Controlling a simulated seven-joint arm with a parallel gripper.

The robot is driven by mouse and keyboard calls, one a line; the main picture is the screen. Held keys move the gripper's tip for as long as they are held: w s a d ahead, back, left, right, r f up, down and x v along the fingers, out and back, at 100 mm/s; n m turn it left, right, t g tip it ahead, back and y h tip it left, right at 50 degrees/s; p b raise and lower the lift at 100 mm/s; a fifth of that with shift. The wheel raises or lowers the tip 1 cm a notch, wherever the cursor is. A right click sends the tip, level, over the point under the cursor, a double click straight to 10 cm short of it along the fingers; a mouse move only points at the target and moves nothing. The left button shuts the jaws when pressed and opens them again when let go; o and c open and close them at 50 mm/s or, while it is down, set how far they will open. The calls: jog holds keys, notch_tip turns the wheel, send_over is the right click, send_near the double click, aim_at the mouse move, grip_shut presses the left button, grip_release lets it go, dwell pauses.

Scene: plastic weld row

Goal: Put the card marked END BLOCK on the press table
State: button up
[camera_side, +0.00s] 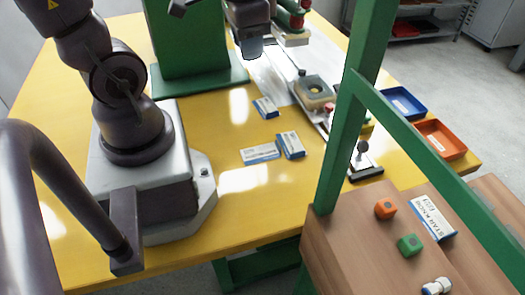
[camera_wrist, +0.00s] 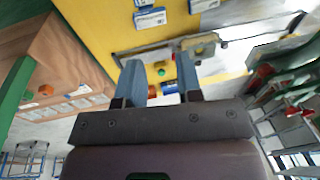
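Several blue-and-white cards lie on the yellow table: one card (camera_side: 265,107) nearer the green press base, and a pair, a left card (camera_side: 260,153) and a right card (camera_side: 291,145). Their print is too small to read, so I cannot tell which is END BLOCK. Two cards also show in the wrist view, one card (camera_wrist: 150,19) and another card (camera_wrist: 204,4) at the top edge. My gripper (camera_wrist: 161,75) is open, with nothing held between its fingers. In the side view it is at the top, partly cut off. I cannot identify the press table for certain.
A green post and rail (camera_side: 352,110) stand in front. A wooden bench (camera_side: 350,245) holds a STAR KNOB card (camera_side: 433,218), an orange block (camera_side: 385,209) and a green block (camera_side: 410,244). A fixture (camera_side: 314,92), blue tray (camera_side: 403,103) and orange tray (camera_side: 440,141) stand right.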

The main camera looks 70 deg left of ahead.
notch_tip(320, 180, down, 6)
jog(key=w+a+m+g, duration=0.1)
jog(key=a+m+g, duration=0.1)
jog(key=m, duration=0.1)
jog(key=m+h, duration=0.2)
jog(key=m, duration=1.3)
send_over(280, 148)
jog(key=shift+t, duration=0.4)
jog(key=f, duration=1.5)
jog(key=shift+a+f, duration=0.25)
jog(key=shift+f, duration=0.1)
jog(key=f, duration=0.4)
jog(key=shift+d+f, duration=0.1)
jog(key=shift+d, duration=0.25)
jog(key=shift+f, duration=0.5)
grip_shut()
